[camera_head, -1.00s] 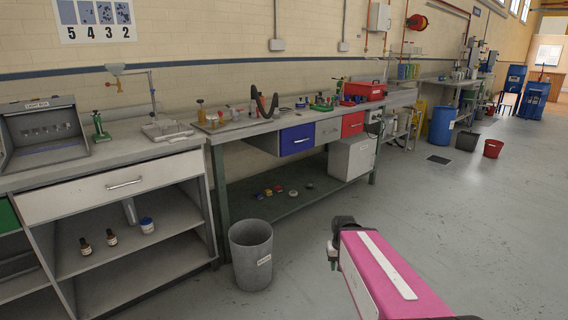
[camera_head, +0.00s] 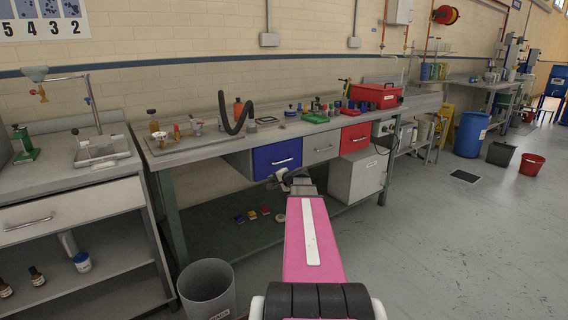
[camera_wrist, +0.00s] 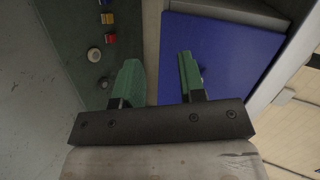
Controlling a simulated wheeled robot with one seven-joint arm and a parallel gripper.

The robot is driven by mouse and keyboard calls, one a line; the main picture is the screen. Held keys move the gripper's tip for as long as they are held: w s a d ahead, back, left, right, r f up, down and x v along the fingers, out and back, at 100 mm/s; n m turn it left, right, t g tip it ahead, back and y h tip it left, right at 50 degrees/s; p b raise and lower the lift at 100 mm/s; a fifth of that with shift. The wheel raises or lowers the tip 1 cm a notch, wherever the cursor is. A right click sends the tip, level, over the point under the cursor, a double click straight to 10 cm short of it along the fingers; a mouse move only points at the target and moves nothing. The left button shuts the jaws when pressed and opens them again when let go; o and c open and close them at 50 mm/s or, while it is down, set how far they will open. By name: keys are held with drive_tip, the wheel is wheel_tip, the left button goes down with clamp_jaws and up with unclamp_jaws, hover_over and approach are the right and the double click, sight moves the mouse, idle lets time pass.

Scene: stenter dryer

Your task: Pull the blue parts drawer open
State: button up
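The blue parts drawer (camera_head: 273,152) is under the workbench top, with a silver bar handle (camera_head: 283,161) on its front. It looks shut, its front about level with the grey drawer beside it. My gripper (camera_head: 279,176) is just below the drawer front, partly hidden by my own wrist. In the wrist view, my gripper's two green fingers (camera_wrist: 159,65) stand apart with nothing visible between them. The blue drawer front (camera_wrist: 225,50) fills the view behind and right of the right finger. The handle cannot be made out clearly there.
A grey drawer (camera_head: 322,147) and red drawer (camera_head: 355,138) adjoin on the right. A grey cabinet (camera_head: 356,176) stands below them. Small coloured items (camera_head: 252,215) lie on the lower shelf. A grey bin (camera_head: 206,289) stands front left.

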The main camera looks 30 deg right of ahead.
sight(284, 161)
drive_tip(key=w+d+r+m+t+h, duration=0.1)
drive_tip(key=d+r+m+t, duration=0.15)
drive_tip(key=d, duration=0.35)
drive_tip(key=w+d+r+m+t+h, duration=0.1)
drive_tip(key=d+r+m, duration=0.15)
drive_tip(key=d, duration=0.35)
drive_tip(key=shift+n, duration=0.5)
drive_tip(key=x, duration=1)
drive_tip(key=shift+d, duration=0.2)
clamp_jaws()
